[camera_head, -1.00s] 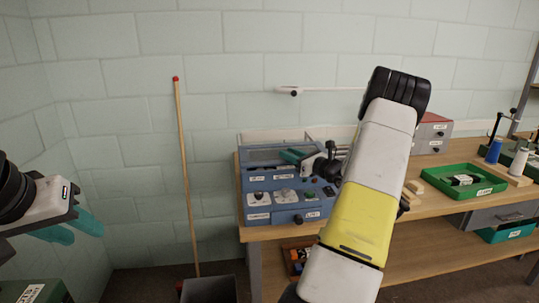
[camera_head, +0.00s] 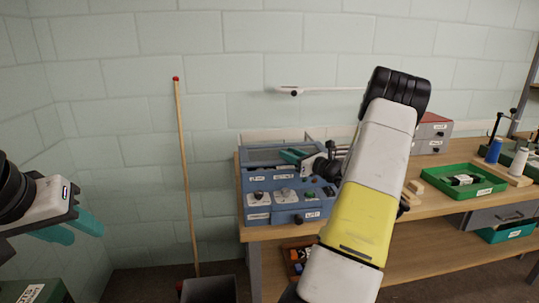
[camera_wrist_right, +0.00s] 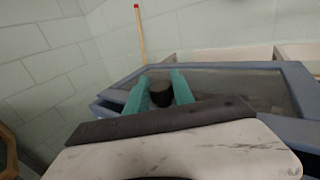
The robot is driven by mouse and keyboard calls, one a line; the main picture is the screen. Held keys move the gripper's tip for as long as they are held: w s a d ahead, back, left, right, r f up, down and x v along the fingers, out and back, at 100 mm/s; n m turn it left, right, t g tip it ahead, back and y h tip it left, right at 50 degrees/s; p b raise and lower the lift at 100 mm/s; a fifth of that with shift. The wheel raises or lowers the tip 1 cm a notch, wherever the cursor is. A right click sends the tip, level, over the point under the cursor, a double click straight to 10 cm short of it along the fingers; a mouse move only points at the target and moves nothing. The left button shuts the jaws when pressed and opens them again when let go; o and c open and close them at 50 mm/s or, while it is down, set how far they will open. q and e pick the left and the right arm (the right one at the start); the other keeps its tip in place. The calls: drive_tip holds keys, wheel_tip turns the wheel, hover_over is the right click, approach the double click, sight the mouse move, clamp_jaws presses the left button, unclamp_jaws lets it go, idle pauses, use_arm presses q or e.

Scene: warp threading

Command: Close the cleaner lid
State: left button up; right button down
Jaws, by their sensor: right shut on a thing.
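The cleaner (camera_head: 257,186) is a blue box with knobs and labels at the left end of the bench. Its lid (camera_head: 262,154) is a blue frame with a clear panel; it lies about flat over the box, and I cannot tell if it is fully down. In the right wrist view the lid (camera_wrist_right: 295,88) fills the right side. My right gripper (camera_head: 290,156) is shut on a black knob (camera_wrist_right: 160,92) at the lid, its teal fingers on either side of it. My left gripper (camera_head: 73,228) is open and empty at the far left, away from the bench.
A green tray (camera_head: 440,190) and thread spools (camera_head: 494,150) are on the bench (camera_head: 420,215) at right. A red-grey box (camera_head: 432,133) stands behind my right arm. A wooden pole (camera_head: 186,170) leans on the wall over a dark bin (camera_head: 208,290).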

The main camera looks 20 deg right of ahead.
drive_tip(key=shift+s+a, duration=0.2)
drive_tip(key=shift+s, duration=0.6)
drive_tip(key=shift+s+a, duration=0.15)
drive_tip(key=shift+s, duration=0.6)
drive_tip(key=c, duration=1.1)
unclamp_jaws()
drive_tip(key=shift+s, duration=0.1)
drive_tip(key=v, duration=0.7)
drive_tip(key=shift+s+d, duration=0.15)
drive_tip(key=shift+s, duration=0.2)
